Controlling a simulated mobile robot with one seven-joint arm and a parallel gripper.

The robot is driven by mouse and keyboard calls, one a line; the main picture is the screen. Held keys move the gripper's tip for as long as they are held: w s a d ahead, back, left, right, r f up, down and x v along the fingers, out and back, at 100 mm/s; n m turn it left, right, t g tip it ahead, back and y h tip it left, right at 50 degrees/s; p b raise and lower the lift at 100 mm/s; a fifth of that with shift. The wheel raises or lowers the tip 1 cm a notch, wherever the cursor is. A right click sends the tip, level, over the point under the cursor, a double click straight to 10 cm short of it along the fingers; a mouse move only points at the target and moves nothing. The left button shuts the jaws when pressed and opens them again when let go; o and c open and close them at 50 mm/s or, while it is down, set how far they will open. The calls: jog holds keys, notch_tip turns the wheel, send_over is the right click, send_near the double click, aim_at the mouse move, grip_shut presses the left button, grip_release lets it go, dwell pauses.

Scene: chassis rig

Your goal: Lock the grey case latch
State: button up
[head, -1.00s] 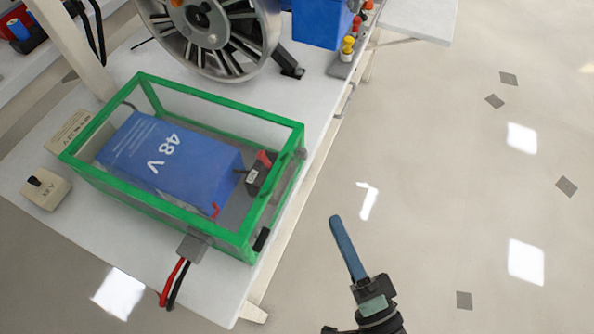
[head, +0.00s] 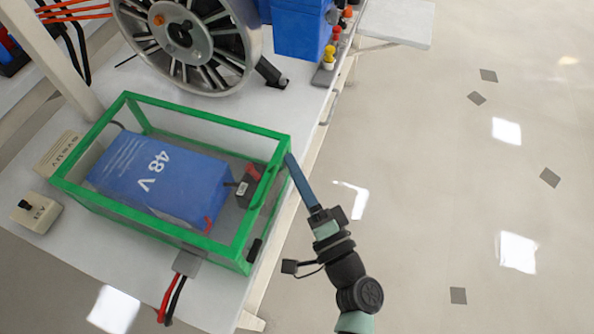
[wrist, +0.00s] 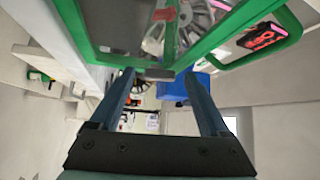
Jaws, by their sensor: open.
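The green-framed clear case (head: 150,215) stands on the white bench with a blue 48 V battery (head: 160,178) inside. My gripper (head: 289,158) is at the case's upper right corner in the head view, its blue fingers reaching up to the green frame. In the wrist view my gripper (wrist: 158,84) is open, with its two fingers apart. A small grey piece, likely the latch (wrist: 159,74), lies between the fingertips against the green frame (wrist: 180,62). I cannot tell whether the fingers touch it. In the head view the fingers cover this spot.
A black-and-red part (head: 247,185) is inside the case at its right end. Red and black cables (head: 172,297) leave the front. A spoked wheel (head: 190,40) and a blue block (head: 298,30) stand behind. Floor right of the bench is clear.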

grip_shut()
jog(key=m+g+p, duration=0.1)
jog(key=p, duration=0.2)
jog(key=m+h+p, duration=0.1)
jog(key=p, duration=0.2)
jog(key=shift+r+m+g+p, duration=0.2)
jog(key=shift+m+g+p, duration=0.1)
jog(key=shift+g, duration=0.1)
grip_release()
dwell(0.4)
jog(key=b+v, duration=0.1)
jog(key=v, duration=1.2)
jog(key=shift+b, duration=0.3)
